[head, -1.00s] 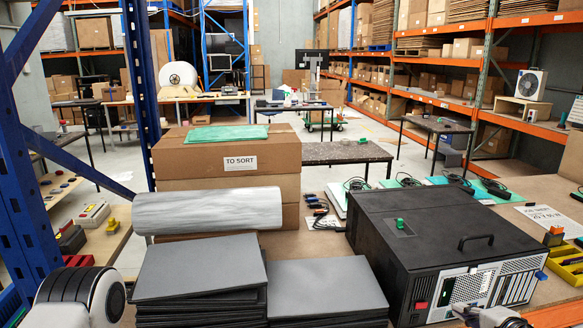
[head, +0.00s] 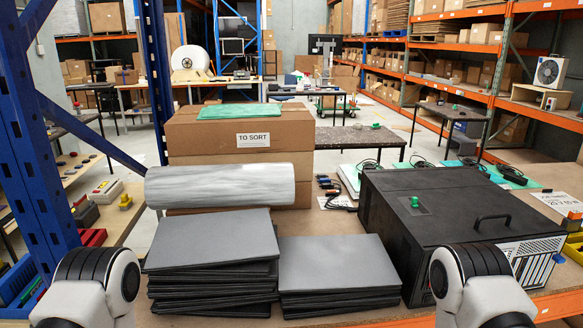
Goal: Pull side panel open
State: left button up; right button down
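A black computer case (head: 400,230) lies on the bench at the right, with a black panel (head: 440,196) as its upper face. A black bar handle (head: 492,220) stands on the panel near its front edge, and a small green piece (head: 415,202) sits near its left side. The panel looks flat on the case. My arm links show at the bottom left and bottom right, the right one in front of the case's front face. Neither gripper shows, so I cannot see their fingers.
Stacked grey foam sheets (head: 212,240) and a lower stack (head: 335,262) lie left of the case. A grey roll (head: 220,185) and cardboard boxes (head: 240,141) stand behind them. A blue upright (head: 30,160) stands at the left.

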aim_at(457, 206)
jog(key=l+u, duration=0.1)
jog(key=l, duration=1.95)
